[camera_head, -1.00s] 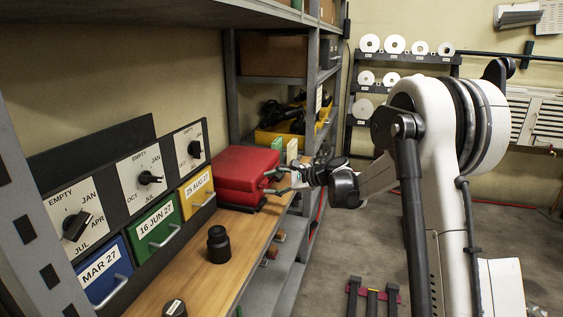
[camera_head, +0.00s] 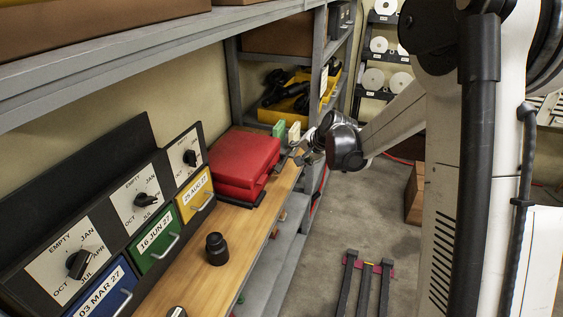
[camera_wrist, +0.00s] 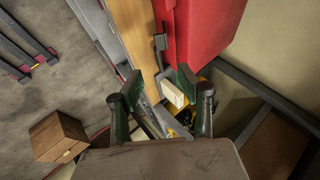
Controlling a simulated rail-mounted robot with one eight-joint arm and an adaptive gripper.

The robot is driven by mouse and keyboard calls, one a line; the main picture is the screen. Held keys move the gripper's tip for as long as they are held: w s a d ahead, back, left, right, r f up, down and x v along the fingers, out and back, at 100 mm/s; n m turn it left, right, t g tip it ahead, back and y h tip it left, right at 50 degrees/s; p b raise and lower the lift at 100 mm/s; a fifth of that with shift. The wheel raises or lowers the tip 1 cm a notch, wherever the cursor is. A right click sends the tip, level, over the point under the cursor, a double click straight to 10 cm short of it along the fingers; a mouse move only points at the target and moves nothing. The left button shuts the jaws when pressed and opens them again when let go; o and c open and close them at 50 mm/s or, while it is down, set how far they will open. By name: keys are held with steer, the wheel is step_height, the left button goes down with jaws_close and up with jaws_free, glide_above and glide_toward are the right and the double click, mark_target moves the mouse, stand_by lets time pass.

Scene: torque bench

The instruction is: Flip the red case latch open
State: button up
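The red case (camera_head: 243,160) lies closed on the wooden shelf, and it also shows at the top of the wrist view (camera_wrist: 215,30). A small grey piece (camera_wrist: 161,42), possibly the latch, stands at the case's edge in the wrist view. I cannot tell from these frames whether it is flipped. My gripper (camera_head: 294,154) is just right of the case's far front corner. In the wrist view my gripper (camera_wrist: 160,82) has its two fingers spread apart with nothing between their tips. The fingertips appear apart from the case.
A black knob-like cylinder (camera_head: 216,248) stands on the wooden shelf (camera_head: 240,222). Green and white blocks (camera_head: 293,131) stand behind the case. Labelled drawers with dials line the left. A yellow bin (camera_head: 290,112) sits farther back. A cardboard box (camera_wrist: 58,136) is on the floor.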

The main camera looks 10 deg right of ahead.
mark_target(279, 168)
steer(key=x, duration=1.3)
steer(key=shift+a+f, duration=0.15)
steer(key=shift+c, duration=0.5)
jaws_close()
